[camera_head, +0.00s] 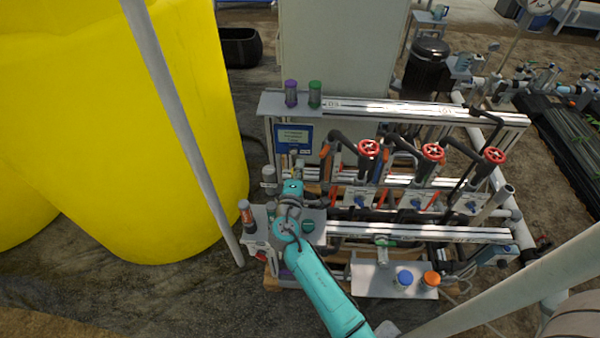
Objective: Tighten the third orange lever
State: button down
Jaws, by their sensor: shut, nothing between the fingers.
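Three red handwheels stand in a row on the skid: a left one (368,147), a middle one (433,152) and a right one (495,155). Below them are small red-orange levers on pale plates, a left one (379,199) and one further right (434,201). A third lever cannot be told clearly under the right handwheel. My teal arm reaches up from the bottom to the skid's left end. My gripper (289,208) is there, well left of the levers and apart from them. It is shut and empty; its fingertips are mostly hidden by my wrist.
A purple-capped bottle (291,94) and a green-capped bottle (315,95) stand on the top shelf. A dark red bottle (246,216) stands left of my wrist. Blue (404,278) and orange (431,279) caps sit on the front shelf. A large yellow tank (120,130) blocks the left.

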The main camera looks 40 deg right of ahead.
aim_at(322, 157)
jog(key=x, duration=0.5)
jog(key=shift+w+d, duration=0.2)
jog(key=shift+d, duration=0.05)
jog(key=shift+s+d, duration=0.3)
jog(key=shift+s, duration=0.3)
jog(key=shift+s+d, duration=0.25)
jog(key=shift+s, duration=0.35)
jog(key=shift+s+d, duration=0.3)
jog(key=shift+s, duration=0.3)
jog(key=shift+s+d, duration=0.2)
jog(key=shift+s, duration=0.45)
jog(key=shift+s+d, duration=0.25)
jog(key=shift+s, duration=0.35)
